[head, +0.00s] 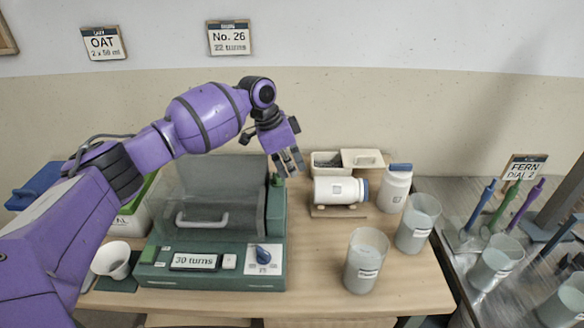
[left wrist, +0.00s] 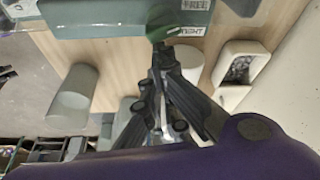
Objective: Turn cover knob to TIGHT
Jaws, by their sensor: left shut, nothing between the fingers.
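The green machine (head: 275,225) stands on the wooden table under a clear cover (head: 205,190) with a grey handle. A small green knob (head: 277,180) shows at the upper right end of its housing. In the left wrist view, a green knob (left wrist: 168,22) sits at the machine's edge beside a white label (left wrist: 191,31) that seems to read TIGHT, upside down. My left gripper (head: 289,168) is shut and empty, pointing down just right of the knob. In the left wrist view its fingertips (left wrist: 163,50) are close to the knob; whether they touch I cannot tell. My right gripper is not in view.
A white jar lies on its side on a stand (head: 335,212); another white jar (head: 394,190) stands beside it. Cream bins (head: 362,160) are behind. Grey buckets (head: 366,265) stand front right. A blue dial (head: 263,254) and a "30 turns" display (head: 195,261) are on the machine's front.

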